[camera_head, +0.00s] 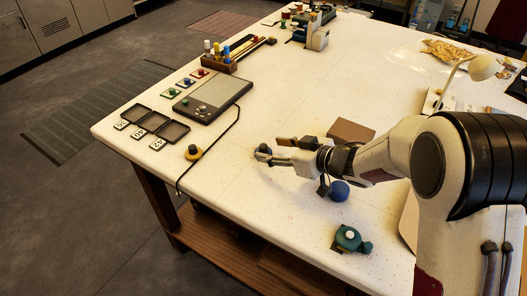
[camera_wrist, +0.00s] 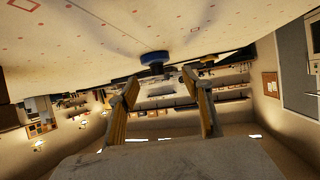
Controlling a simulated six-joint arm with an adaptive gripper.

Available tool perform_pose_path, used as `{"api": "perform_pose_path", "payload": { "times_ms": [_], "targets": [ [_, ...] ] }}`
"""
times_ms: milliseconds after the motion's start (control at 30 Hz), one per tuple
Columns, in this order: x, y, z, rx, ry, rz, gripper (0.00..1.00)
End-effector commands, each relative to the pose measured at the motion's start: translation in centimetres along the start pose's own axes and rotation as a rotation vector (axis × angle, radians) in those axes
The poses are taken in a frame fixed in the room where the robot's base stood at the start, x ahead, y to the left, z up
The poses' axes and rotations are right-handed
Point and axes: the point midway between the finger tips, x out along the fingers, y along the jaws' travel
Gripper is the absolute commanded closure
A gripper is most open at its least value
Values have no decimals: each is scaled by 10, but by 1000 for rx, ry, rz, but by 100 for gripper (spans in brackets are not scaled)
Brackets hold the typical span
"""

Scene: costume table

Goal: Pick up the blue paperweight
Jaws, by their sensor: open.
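The blue paperweight (camera_head: 264,148) stands on the white table in the camera_head view, at the tip end of my gripper (camera_head: 271,149) and partly hidden by a finger. In the camera_wrist view, where the table shows at the top, the blue paperweight (camera_wrist: 155,58) is a round blue base with a narrower dark knob. My gripper (camera_wrist: 160,80) is open there, with its two fingers apart and nothing held. The paperweight lies just beyond the fingertips, roughly in line with the gap. I cannot tell whether a finger touches it.
A yellow paperweight-like piece (camera_head: 193,153) stands to the left, near a dark cable (camera_head: 222,131). A brown box (camera_head: 351,131) is behind my gripper. A blue ball (camera_head: 339,191) and a teal object (camera_head: 348,238) are on the near side. Bare table lies between.

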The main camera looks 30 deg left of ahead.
Motion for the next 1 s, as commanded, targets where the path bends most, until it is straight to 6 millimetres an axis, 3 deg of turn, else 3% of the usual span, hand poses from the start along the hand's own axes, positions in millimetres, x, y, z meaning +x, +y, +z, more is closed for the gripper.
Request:
{"api": "perform_pose_path", "payload": {
  "times_ms": [267,733,1000],
  "targets": [
    [4,0,0,-1,0,0,50],
    [45,4,5,-1,0,-1,50],
    [52,4,4,-1,0,0,50]
  ]
}}
